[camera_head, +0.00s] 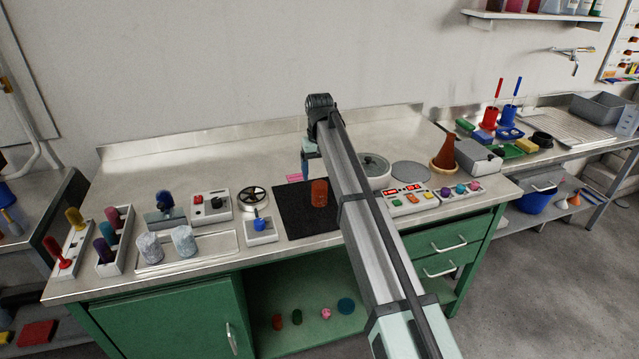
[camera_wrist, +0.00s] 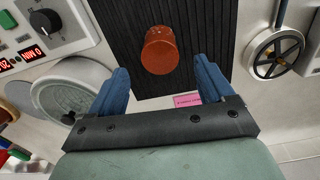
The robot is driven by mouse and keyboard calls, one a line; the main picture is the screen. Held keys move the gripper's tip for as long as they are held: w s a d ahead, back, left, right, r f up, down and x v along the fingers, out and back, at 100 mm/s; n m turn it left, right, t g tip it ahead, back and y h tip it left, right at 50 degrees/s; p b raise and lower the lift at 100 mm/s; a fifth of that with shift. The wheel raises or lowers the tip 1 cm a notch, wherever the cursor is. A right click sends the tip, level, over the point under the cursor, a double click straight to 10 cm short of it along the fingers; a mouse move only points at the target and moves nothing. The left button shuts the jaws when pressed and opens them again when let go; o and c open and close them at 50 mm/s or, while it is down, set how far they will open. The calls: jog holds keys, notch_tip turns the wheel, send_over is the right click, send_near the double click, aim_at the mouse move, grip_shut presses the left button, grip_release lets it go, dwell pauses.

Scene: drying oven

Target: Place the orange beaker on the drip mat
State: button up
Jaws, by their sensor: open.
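The orange beaker (camera_head: 319,193) stands upright on the black ribbed drip mat (camera_head: 291,214) in the middle of the bench. In the wrist view the beaker (camera_wrist: 159,50) is on the mat (camera_wrist: 206,22), beyond the fingertips and roughly between their lines. My gripper (camera_wrist: 166,78) is open, with its two blue fingers apart and nothing between them. The fingers do not touch the beaker. In the head view my gripper (camera_head: 304,166) shows only partly, behind the beaker, and my arm covers the right side of the mat.
A pink label (camera_wrist: 188,99) lies by the mat's edge. A round-lidded vessel (camera_head: 374,168) and control boxes (camera_head: 408,199) stand to the right. A handwheel (camera_head: 253,198) and a small blue-knobbed box (camera_head: 261,231) stand to the left. The back of the bench is clear.

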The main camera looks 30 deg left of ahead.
aim_at(319, 184)
jog(key=shift+r, duration=2.65)
